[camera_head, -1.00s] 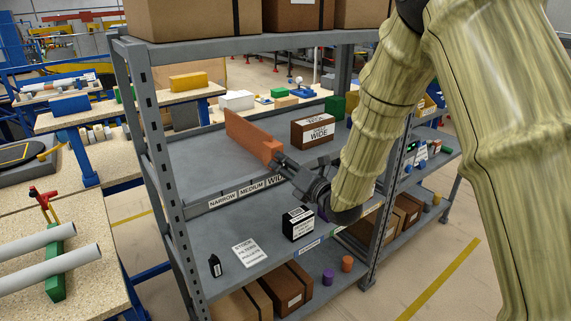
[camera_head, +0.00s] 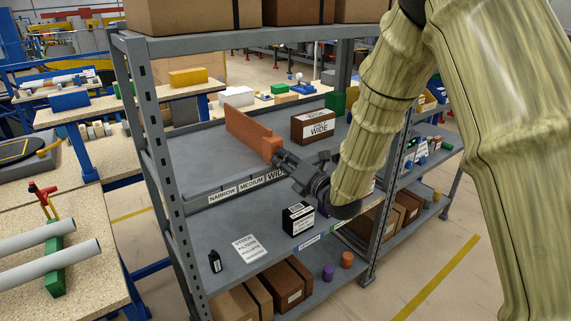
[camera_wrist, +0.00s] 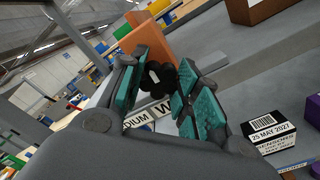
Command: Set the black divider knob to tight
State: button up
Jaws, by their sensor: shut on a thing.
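The orange divider (camera_head: 250,132) stands upright on the upper grey shelf, its front end above the WIDE label (camera_head: 276,176). In the wrist view, the black divider knob (camera_wrist: 158,77), with a small white mark, sits at the front of the orange divider (camera_wrist: 138,42). My gripper (camera_head: 279,157) is at the divider's front end.
A brown box marked WIDE (camera_head: 313,127) stands right of the divider on the same shelf. A black labelled box (camera_head: 298,218) and a white sign (camera_head: 250,249) are on the shelf below. A grey upright post (camera_head: 165,175) rises at the left. The upper shelf's left part is clear.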

jog(key=m+b, duration=0.1)
jog(key=b, duration=0.1)
jog(key=m+b, duration=0.1)
jog(key=m, duration=0.1)
jog(key=shift+f+m+b, duration=0.25)
jog(key=shift+m+b, duration=0.05)
jog(key=shift+b, duration=0.1)
jog(key=m+b, duration=0.3)
jog(key=m, duration=0.2)
jog(key=shift+m, duration=0.3)
jog(key=shift+s+a+m+b, duration=0.1)
jog(key=shift+m+b, duration=1.6)
jog(key=shift+m, duration=5.75)
jog(key=shift+s+a+m+b, duration=0.1)
jog(key=shift+m+b, duration=1.6)
jog(key=shift+m, duration=5.75)
jog(key=o, duration=1)
